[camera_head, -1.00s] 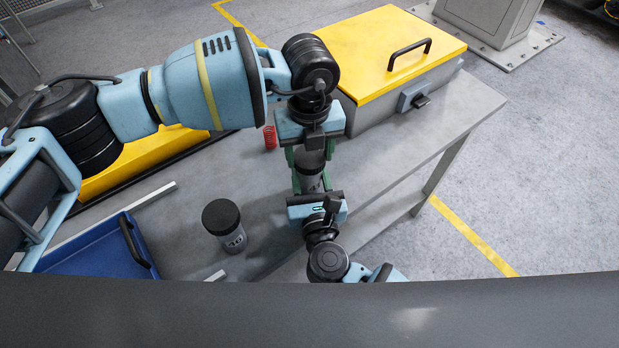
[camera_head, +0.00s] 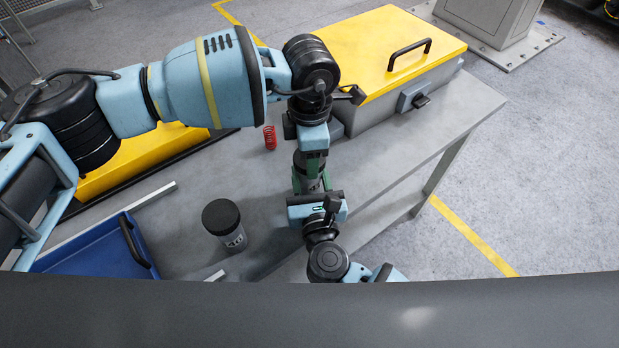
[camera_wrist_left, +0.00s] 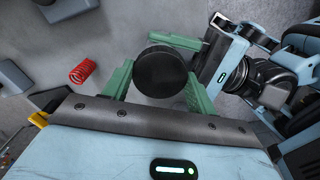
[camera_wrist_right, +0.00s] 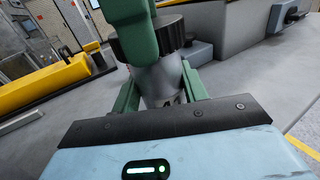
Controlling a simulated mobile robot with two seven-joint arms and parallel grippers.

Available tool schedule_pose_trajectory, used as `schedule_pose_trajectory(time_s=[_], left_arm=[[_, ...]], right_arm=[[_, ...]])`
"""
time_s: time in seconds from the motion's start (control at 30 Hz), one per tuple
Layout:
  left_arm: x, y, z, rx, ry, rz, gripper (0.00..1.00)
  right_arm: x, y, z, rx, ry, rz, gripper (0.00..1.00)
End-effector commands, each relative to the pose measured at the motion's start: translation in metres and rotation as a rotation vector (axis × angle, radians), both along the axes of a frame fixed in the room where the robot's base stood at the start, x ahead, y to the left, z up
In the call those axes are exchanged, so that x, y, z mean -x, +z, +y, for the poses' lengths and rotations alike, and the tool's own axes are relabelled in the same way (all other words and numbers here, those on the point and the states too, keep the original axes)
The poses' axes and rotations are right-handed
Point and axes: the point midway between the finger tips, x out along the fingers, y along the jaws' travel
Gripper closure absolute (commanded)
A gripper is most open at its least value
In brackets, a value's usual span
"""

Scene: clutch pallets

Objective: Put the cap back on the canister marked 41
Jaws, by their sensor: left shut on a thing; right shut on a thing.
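A grey canister (camera_wrist_right: 162,78) is upright in my right gripper (camera_head: 311,186), whose green fingers are shut around its body. A black ribbed cap (camera_wrist_right: 171,35) is at its top, apparently seated; I cannot tell how tightly. My left gripper (camera_head: 311,157) points down from above, shut on this cap, which shows as a round black disc between the green fingers in the left wrist view (camera_wrist_left: 160,72). The held canister's number is hidden or too small to read. A second grey canister (camera_head: 234,240) with a black lid stands on the table to the left; its mark is not legible.
A yellow-lidded box (camera_head: 375,50) is at the back right. A blue tray (camera_head: 95,252) is at the left. The table's right part is clear.

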Motion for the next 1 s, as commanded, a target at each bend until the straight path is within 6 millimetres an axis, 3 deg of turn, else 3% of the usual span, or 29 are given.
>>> schedule_pose_trajectory(time_s=[0.7,0.9,0.93,1.0], left_arm=[[0.0001,-0.0004,0.0001,0.0,-1.161,0.0,0.7],[0.0002,-0.0005,0.0,0.0,-1.207,0.0,0.7],[0.0002,-0.0005,0.0,0.0,-1.206,0.0,0.39],[0.0002,-0.0005,0.0,0.001,-1.206,0.0,0.3]], right_arm=[[0.0,-0.0004,-0.0003,0.001,-0.001,0.001,1.0],[-0.0001,-0.0004,-0.0004,0.001,-0.001,0.001,1.0],[-0.0001,-0.0004,-0.0004,0.001,-0.001,0.001,1.0],[-0.0001,-0.0004,-0.0004,0.001,-0.001,0.001,1.0]])
